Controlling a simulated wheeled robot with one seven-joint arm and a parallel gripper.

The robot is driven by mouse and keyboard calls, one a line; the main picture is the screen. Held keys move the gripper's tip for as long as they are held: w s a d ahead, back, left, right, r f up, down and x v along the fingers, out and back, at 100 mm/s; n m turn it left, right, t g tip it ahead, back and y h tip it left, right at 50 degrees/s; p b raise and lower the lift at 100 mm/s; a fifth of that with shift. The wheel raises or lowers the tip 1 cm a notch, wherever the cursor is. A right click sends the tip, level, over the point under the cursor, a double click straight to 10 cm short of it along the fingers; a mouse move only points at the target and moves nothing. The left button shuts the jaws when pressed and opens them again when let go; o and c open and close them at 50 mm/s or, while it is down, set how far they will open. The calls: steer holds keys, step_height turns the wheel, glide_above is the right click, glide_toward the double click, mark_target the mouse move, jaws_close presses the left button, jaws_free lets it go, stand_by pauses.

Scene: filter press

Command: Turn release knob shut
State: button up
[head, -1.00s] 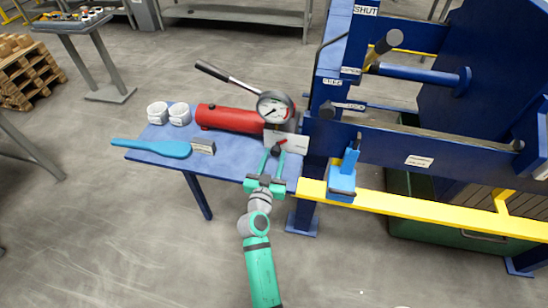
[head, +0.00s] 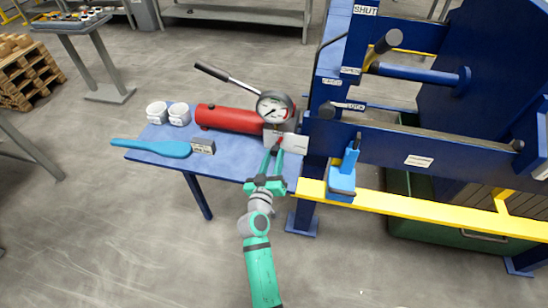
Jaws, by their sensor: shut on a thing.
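The red hand pump (head: 230,119) lies on the blue side table, with a round pressure gauge (head: 274,107) at its right end and a black-gripped lever (head: 212,71) rising to the left. The release knob is at the pump's front, below the gauge. It is mostly hidden between my fingers; a small red part (head: 279,141) shows at their tips. My gripper (head: 275,151) reaches in from the front edge of the table and is shut on the release knob. The knob's turn angle cannot be made out.
A white label plate (head: 294,143) sits just right of my fingertips.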

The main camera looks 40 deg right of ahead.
steer(key=shift+s+n, duration=0.1)
steer(key=shift+n, duration=1.8)
steer(key=o, duration=1)
steer(key=shift+o, duration=0.2)
steer(key=v, duration=1.1)
